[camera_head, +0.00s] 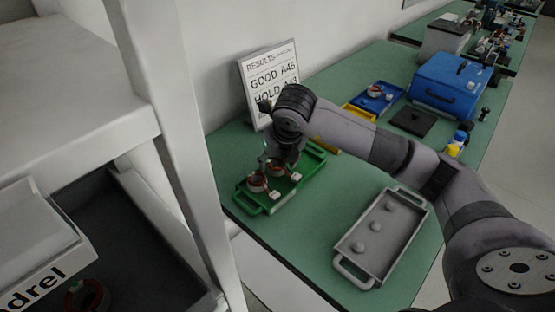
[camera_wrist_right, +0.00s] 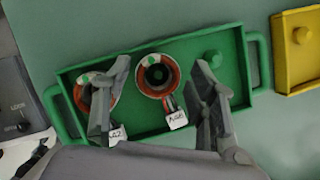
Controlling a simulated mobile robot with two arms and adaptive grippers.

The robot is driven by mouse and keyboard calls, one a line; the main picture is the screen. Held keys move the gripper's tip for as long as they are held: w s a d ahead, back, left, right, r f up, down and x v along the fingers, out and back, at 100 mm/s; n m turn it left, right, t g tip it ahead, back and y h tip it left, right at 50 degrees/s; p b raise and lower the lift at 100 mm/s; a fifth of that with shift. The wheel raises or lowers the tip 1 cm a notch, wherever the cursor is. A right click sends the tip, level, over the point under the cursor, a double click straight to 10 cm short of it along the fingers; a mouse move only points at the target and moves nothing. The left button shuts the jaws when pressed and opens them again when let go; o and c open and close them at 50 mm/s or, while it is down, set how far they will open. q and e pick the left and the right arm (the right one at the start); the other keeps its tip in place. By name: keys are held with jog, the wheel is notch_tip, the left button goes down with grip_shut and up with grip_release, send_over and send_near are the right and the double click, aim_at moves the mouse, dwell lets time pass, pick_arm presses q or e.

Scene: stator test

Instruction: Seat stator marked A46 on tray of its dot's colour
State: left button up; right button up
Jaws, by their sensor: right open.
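The green tray (camera_head: 299,184) lies on the bench below my right gripper and also shows in the right wrist view (camera_wrist_right: 215,118). Two copper-red stators sit in it. The middle stator (camera_wrist_right: 157,75) has a white tag (camera_wrist_right: 177,120) that seems to read A46. The left stator (camera_wrist_right: 82,92) has a tag (camera_wrist_right: 117,134) that seems to read A42 and is partly hidden by a finger. My right gripper (camera_wrist_right: 163,92) is open, its fingers on either side of the middle stator. The green peg (camera_wrist_right: 213,58) at the tray's right end is bare. My left gripper is out of view.
A results sign (camera_head: 270,80) stands behind the green tray. An empty grey tray (camera_head: 381,236) with bare pegs lies to the right. A yellow tray (camera_head: 358,112), a blue tray (camera_head: 384,90) holding a stator and a blue box (camera_head: 452,85) are farther back. A white shelf post (camera_head: 165,110) stands left.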

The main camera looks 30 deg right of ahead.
jog(key=shift+r, duration=0.15)
jog(key=shift+r+p, duration=1.5)
jog(key=shift+r, duration=0.9)
jog(key=o, duration=0.5)
jog(key=shift+o, duration=0.2)
jog(key=v, duration=1.2)
